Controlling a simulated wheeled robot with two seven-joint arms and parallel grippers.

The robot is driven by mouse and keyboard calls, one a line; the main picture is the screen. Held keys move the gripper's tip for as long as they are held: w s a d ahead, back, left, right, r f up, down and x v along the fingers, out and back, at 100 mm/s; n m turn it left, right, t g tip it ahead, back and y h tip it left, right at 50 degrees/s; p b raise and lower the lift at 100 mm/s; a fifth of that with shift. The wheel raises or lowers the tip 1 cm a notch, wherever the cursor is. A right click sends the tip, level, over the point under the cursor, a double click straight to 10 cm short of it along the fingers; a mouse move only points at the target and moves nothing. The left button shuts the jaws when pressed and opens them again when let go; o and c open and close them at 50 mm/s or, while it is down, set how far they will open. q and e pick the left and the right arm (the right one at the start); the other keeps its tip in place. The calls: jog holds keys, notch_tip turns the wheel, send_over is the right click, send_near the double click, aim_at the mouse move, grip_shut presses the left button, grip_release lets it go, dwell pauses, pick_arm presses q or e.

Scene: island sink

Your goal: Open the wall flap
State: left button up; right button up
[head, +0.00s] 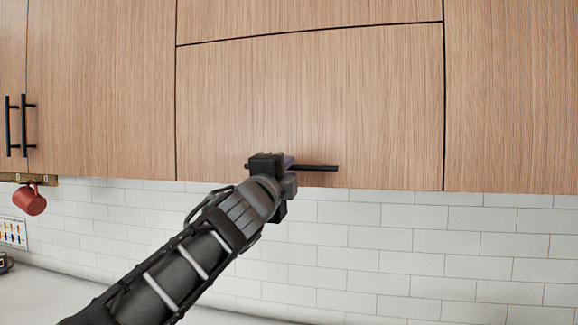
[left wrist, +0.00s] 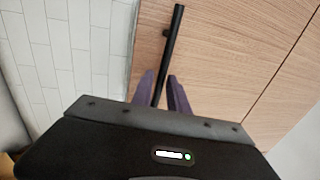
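The wall flap (head: 310,95) is a wood-grain cabinet front in the middle of the head view, and it looks flush with its neighbours. Its black horizontal bar handle (head: 320,168) is near the lower edge. My left gripper (head: 286,163) is at the left part of this handle and hides some of it. In the left wrist view, the bar (left wrist: 173,40) runs between the two purple-grey fingers (left wrist: 161,92). The fingers stand apart on either side of it, with a gap visible on the right. The flap's wood front (left wrist: 225,50) is close behind. My right gripper is out of view.
Neighbouring cabinet doors (head: 100,85) flank the flap, with vertical black handles (head: 16,125) at far left. A red mug (head: 30,199) hangs below them. White tiled wall (head: 400,240) lies underneath, above a pale counter. The space below the flap's right part is free.

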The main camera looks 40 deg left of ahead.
pick_arm(q)
jog(key=shift+x, duration=0.95)
jog(key=shift+r, duration=0.1)
jog(key=shift+s, duration=0.1)
jog(key=shift+c, duration=0.4)
grip_shut()
